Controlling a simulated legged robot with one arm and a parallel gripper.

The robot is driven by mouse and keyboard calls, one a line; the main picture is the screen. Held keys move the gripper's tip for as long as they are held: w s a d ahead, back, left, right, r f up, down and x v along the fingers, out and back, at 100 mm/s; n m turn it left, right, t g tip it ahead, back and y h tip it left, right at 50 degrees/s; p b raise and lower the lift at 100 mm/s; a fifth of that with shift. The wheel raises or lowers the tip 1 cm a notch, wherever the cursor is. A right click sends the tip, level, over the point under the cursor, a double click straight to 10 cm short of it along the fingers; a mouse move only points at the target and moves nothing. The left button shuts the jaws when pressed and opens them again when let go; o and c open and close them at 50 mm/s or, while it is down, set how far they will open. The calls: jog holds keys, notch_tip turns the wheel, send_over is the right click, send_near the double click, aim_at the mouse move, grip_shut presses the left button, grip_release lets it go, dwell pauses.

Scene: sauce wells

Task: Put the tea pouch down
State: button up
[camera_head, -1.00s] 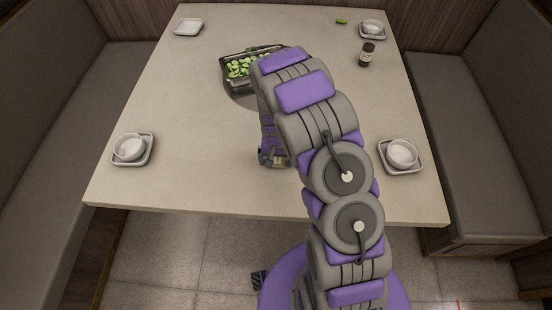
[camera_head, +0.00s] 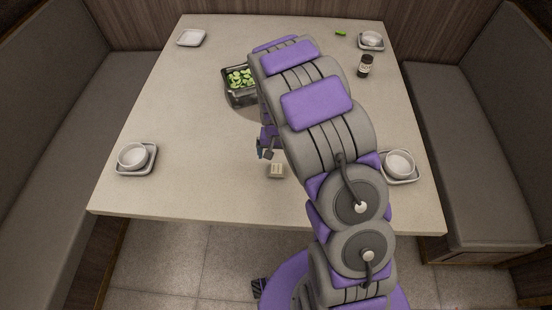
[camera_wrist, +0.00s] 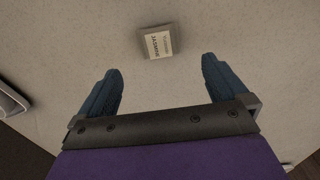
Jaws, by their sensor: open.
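The tea pouch (camera_head: 276,171) is a small pale packet lying on the table near its front edge. In the wrist view the pouch (camera_wrist: 158,42) shows a label reading "JASMINE" and lies beyond the fingertips, apart from them. My gripper (camera_head: 265,154) is just behind the pouch in the head view, partly hidden by my arm. In the wrist view my gripper (camera_wrist: 161,75) has its two blue fingers spread wide with nothing between them.
A metal pan of green slices (camera_head: 240,93) stands behind my gripper. White bowls on square trays sit at the front left (camera_head: 134,155), front right (camera_head: 398,165) and back right (camera_head: 371,40). A dark bottle (camera_head: 365,66) and an empty dish (camera_head: 192,38) are farther back.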

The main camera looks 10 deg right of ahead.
jog(key=s+r+n, duration=0.1)
jog(key=s+r, duration=1.3)
jog(key=r, duration=0.5)
jog(key=s+r+n+g, duration=0.1)
jog(key=s+r, duration=0.2)
jog(key=s, duration=0.7)
jog(key=s+r+n, duration=0.1)
jog(key=s+r, duration=0.3)
jog(key=s, duration=0.6)
jog(key=shift+s+n+g, duration=0.2)
jog(key=shift+n+g, duration=0.1)
jog(key=shift+g, duration=0.1)
jog(key=shift+c, duration=0.5)
